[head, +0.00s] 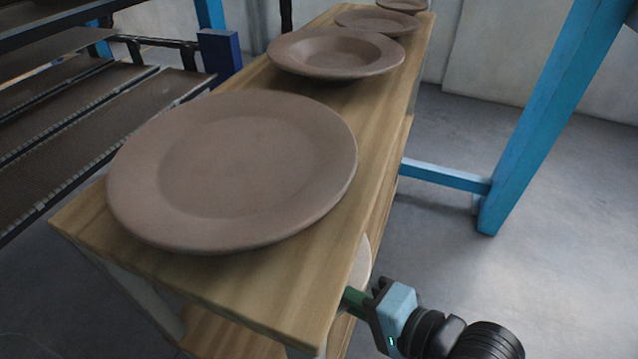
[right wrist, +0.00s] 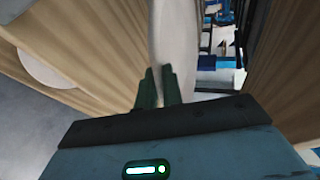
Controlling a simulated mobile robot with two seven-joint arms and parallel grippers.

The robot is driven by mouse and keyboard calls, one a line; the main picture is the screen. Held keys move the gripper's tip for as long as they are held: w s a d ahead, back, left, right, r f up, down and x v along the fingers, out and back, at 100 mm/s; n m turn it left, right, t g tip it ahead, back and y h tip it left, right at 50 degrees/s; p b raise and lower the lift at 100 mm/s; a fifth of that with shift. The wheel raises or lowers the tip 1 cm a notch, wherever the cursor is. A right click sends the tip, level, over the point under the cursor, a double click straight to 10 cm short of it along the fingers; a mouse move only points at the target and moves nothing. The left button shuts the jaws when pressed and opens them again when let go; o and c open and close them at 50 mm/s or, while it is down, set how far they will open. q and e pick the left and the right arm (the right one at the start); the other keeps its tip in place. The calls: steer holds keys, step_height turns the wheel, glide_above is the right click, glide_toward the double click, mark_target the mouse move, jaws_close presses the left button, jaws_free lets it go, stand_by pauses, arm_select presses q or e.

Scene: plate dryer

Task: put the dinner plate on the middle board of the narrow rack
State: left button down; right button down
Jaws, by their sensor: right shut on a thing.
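The narrow wooden rack (head: 85,228) stands in the middle of the head view. My right gripper (head: 352,298) is at its right side, below the top board, shut on the rim of a pale plate (head: 363,264). I take this to be the dinner plate; the top board hides most of it. In the right wrist view the gripper's green fingers (right wrist: 160,85) pinch the plate (right wrist: 175,40), seen edge-on between two wooden boards. I cannot tell whether it rests on the lower one. My left gripper is not in view.
A large brown plate (head: 240,165), a bowl-like plate (head: 335,52) and smaller ones lie on the top board. Another pale plate (right wrist: 45,66) shows lower in the rack. A dark slatted rack (head: 110,115) stands left, a blue frame (head: 540,110) right. Floor between is clear.

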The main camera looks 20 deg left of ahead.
mark_target(337, 329)
steer(key=shift+a+r, duration=0.2)
steer(key=shift+a, duration=0.3)
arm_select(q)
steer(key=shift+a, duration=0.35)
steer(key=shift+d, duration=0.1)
